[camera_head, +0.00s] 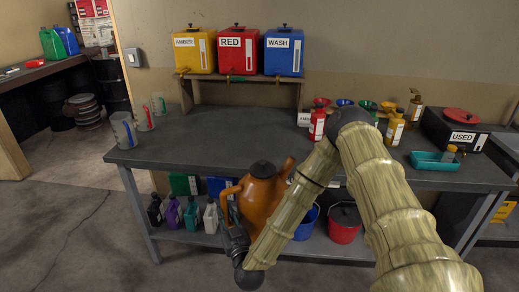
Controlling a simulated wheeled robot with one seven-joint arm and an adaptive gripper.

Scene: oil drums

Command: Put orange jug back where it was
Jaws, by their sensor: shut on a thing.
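The orange jug (262,203) has a dark lid and a spout pointing up to the right. It is upright in front of the workbench's front edge, in the middle of the view. My gripper (232,222) is at the jug's left side, shut on its handle. My arm comes in from the right and bends down to the jug. The jug hides part of the lower shelf (178,243), and I cannot tell how far it is from that shelf.
The workbench (225,135) has a clear middle. Measuring jugs (123,130) stand at its left, bottles and a teal tray (434,161) at its right. Below are small bottles (191,214), a blue bucket (307,222) and a red bucket (344,224). Labelled drums (237,50) stand behind.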

